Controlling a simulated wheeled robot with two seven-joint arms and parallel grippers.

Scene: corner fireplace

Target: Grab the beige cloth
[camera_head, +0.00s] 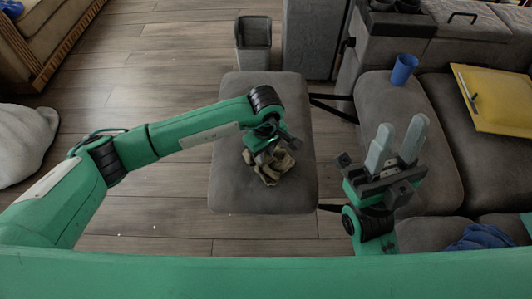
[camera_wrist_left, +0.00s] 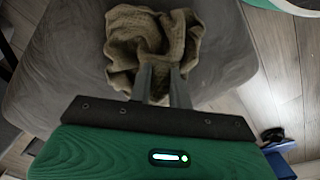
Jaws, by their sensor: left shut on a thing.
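The beige cloth (camera_head: 270,168) lies crumpled on the grey ottoman (camera_head: 236,190). In the left wrist view the cloth (camera_wrist_left: 150,38) bunches around the fingertips of my left gripper (camera_wrist_left: 160,75). My left gripper (camera_head: 264,152) points down at the cloth in the head view and is shut on it. Its fingertips are partly hidden by the cloth and the wrist. My right gripper (camera_head: 398,140) is raised to the right of the ottoman, fingers pointing up and apart, with nothing between them.
A grey bin (camera_head: 253,42) stands behind the ottoman. A grey sofa on the right holds a blue cup (camera_head: 404,69), a yellow folder (camera_head: 495,98) and a blue cloth (camera_head: 480,238). A pale beanbag (camera_head: 24,143) sits at the left. Wooden floor between is mostly clear.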

